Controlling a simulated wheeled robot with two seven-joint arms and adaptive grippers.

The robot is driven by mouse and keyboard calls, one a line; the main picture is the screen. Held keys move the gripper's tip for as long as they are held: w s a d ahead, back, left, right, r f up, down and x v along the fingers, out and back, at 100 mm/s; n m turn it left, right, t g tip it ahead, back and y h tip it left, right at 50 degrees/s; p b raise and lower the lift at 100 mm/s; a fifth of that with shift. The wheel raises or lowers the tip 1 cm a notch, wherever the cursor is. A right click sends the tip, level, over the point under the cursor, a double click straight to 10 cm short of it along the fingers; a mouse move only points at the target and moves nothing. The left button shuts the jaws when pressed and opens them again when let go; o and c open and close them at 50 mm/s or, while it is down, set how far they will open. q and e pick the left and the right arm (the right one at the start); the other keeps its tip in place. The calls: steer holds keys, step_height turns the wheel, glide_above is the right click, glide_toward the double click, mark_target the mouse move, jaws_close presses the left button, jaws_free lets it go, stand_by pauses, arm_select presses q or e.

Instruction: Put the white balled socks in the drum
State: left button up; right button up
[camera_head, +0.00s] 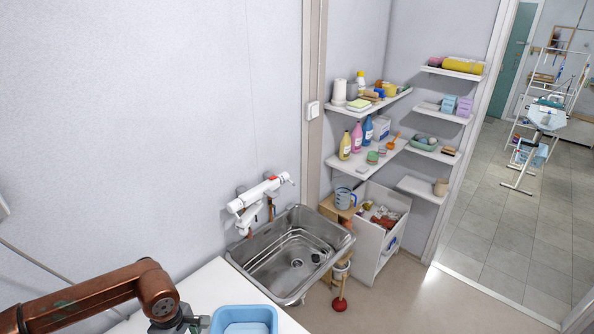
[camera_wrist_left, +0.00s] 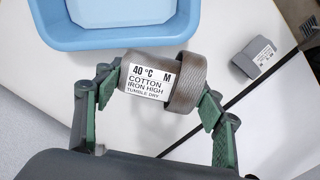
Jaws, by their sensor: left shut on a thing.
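My left gripper (camera_wrist_left: 160,90) is shut on a grey-brown balled pair of socks (camera_wrist_left: 187,82) with a folded cuff on its right side. A white care label (camera_wrist_left: 151,78) on it reads 40 °C, M, cotton, iron high, tumble dry. In the head view my left gripper (camera_head: 192,324) is at the bottom edge, just left of the blue tub, and the socks cannot be made out there. No clearly white balled socks show. No drum is in view. My right gripper is not in view.
A blue tub (camera_head: 244,309) stands on the white worktop (camera_head: 212,281); it also shows in the left wrist view (camera_wrist_left: 72,36). A small grey labelled item (camera_wrist_left: 254,57) lies to the right. Beyond the worktop are a steel sink (camera_head: 275,250) and shelves (camera_head: 372,158) with bottles.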

arm_select(q)
steer(key=w+d+f+m+b, duration=0.2)
steer(key=d+f+m+b, duration=0.2)
steer(key=d+m, duration=0.6)
steer(key=shift+w+d+f+m, duration=0.15)
steer(key=shift+d+m, duration=0.15)
steer(key=shift+m, duration=2.5)
